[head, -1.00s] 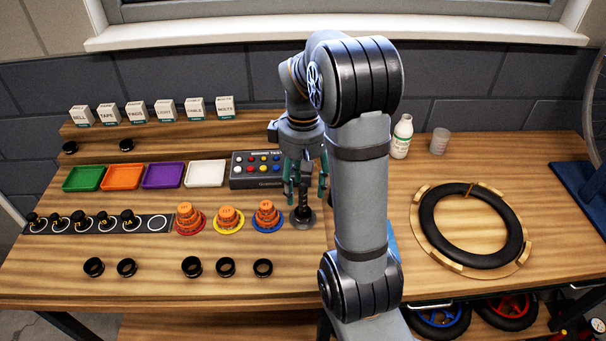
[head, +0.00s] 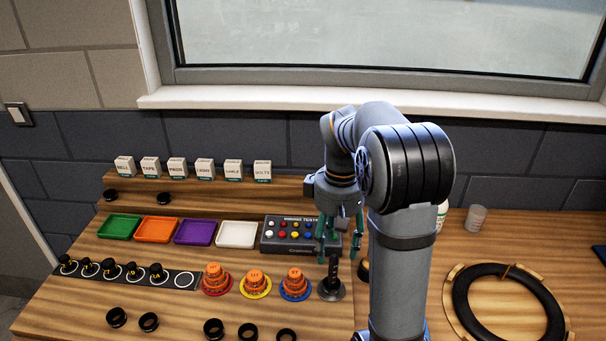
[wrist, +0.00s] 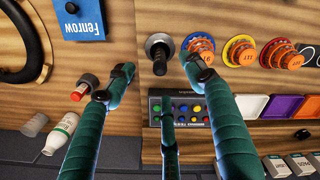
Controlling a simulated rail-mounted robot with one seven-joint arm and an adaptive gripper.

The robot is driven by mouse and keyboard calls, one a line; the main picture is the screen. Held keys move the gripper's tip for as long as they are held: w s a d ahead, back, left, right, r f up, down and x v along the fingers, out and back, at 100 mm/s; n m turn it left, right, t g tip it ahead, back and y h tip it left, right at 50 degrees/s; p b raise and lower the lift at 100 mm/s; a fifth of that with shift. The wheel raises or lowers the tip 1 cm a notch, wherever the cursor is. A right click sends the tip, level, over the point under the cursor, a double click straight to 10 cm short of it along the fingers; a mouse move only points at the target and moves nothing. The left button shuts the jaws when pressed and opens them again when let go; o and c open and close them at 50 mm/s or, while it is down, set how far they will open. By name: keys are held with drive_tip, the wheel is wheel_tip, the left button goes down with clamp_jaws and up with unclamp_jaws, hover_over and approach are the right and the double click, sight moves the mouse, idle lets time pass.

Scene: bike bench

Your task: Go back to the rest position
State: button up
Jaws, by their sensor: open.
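My gripper (head: 338,256) is open and empty in the head view, with its teal fingers hanging down just above and behind a black upright post on a round base (head: 331,288). In the wrist view my gripper (wrist: 157,68) shows its fingers spread wide, with nothing between them. The post (wrist: 159,52) lies beyond the fingertips there, apart from them as far as I can see. My arm rises at the right of the head view and hides part of the bench behind it.
Orange stepped stacks (head: 254,283) stand left of the post. A button box (head: 290,235) sits behind it, beside several coloured trays (head: 194,232). Black rings (head: 213,328) lie in front. A tyre (head: 462,290), a cup (head: 475,219) and a white bottle (wrist: 62,133) are right of my arm.

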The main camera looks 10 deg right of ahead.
sight(333, 271)
wheel_tip(333, 271, down, 12)
drive_tip(key=shift+s+f, duration=0.1)
drive_tip(key=shift+f, duration=0.05)
drive_tip(key=shift+w+r+p, duration=0.2)
drive_tip(key=shift+r+p, duration=0.6)
drive_tip(key=shift+r, duration=0.1)
drive_tip(key=shift+s+r+p, duration=0.15)
drive_tip(key=shift+r+p, duration=0.3)
drive_tip(key=shift+r, duration=0.2)
drive_tip(key=shift+f, duration=0.1)
